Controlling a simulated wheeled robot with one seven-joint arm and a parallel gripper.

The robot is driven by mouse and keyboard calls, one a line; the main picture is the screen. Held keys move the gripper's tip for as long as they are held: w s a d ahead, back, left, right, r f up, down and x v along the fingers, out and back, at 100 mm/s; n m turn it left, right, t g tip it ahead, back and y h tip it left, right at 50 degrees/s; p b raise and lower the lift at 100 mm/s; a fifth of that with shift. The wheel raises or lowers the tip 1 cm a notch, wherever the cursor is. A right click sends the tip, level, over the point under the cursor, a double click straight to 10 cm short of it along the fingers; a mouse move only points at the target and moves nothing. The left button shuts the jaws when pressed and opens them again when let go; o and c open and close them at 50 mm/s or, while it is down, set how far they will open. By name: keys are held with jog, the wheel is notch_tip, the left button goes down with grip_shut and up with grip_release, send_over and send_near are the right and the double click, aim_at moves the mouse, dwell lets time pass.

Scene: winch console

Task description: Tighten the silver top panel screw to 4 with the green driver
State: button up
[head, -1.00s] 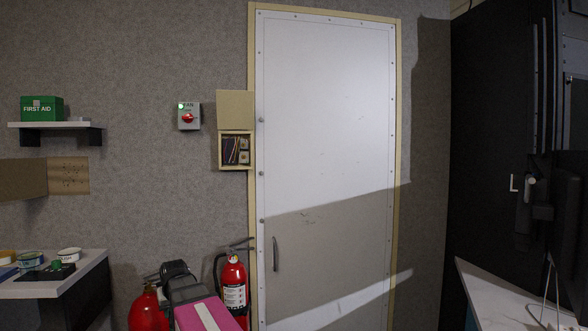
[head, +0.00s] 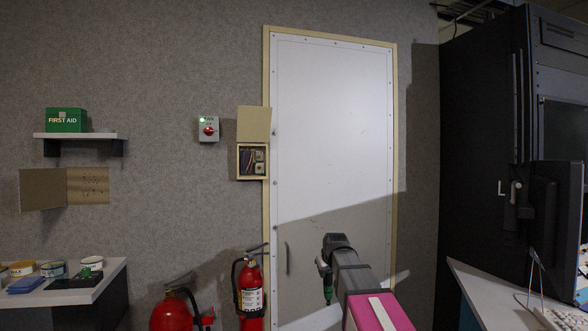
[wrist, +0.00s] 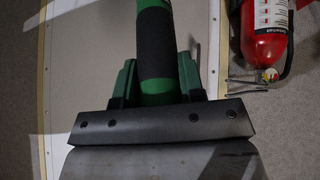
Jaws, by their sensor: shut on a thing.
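My gripper (head: 326,268) is in front of the lower part of the door in the head view. It is shut on the green driver (head: 328,291), which hangs below it. In the wrist view the driver (wrist: 154,50) has a green handle with a black grip band and sits between the green fingers of my gripper (wrist: 156,84). The driver's tip is out of the wrist view. I cannot make out a silver top panel screw or its panel in either view.
A white door (head: 335,130) is ahead. Fire extinguishers (head: 250,292) stand left of my arm. A low table (head: 115,278) with tins is at left, below a shelf (head: 80,135). A dark cabinet (head: 480,120) and a white desk (head: 490,290) are at right.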

jog(key=w+a+r+n+t+y, duration=0.1)
jog(key=w+a+r+n+t, duration=0.15)
jog(key=r, duration=0.55)
jog(key=w+a+r+n+t+y, duration=0.1)
jog(key=w+a+r+t+y, duration=0.15)
jog(key=r, duration=0.55)
jog(key=s+a+r+n+t+y, duration=0.1)
jog(key=a+r+n+t+y, duration=0.3)
jog(key=r, duration=1.5)
jog(key=s+a+r+t+y, duration=0.1)
jog(key=a+r+t, duration=0.35)
jog(key=r, duration=1.45)
jog(key=w+a+g, duration=0.1)
jog(key=w+a, duration=0.2)
jog(key=w, duration=0.3)
jog(key=shift+g, duration=0.35)
jog(key=shift+w+a, duration=0.2)
jog(key=shift+w, duration=0.35)
jog(key=shift+w+a, duration=0.15)
jog(key=shift+w, duration=0.4)
jog(key=shift+s, duration=0.25)
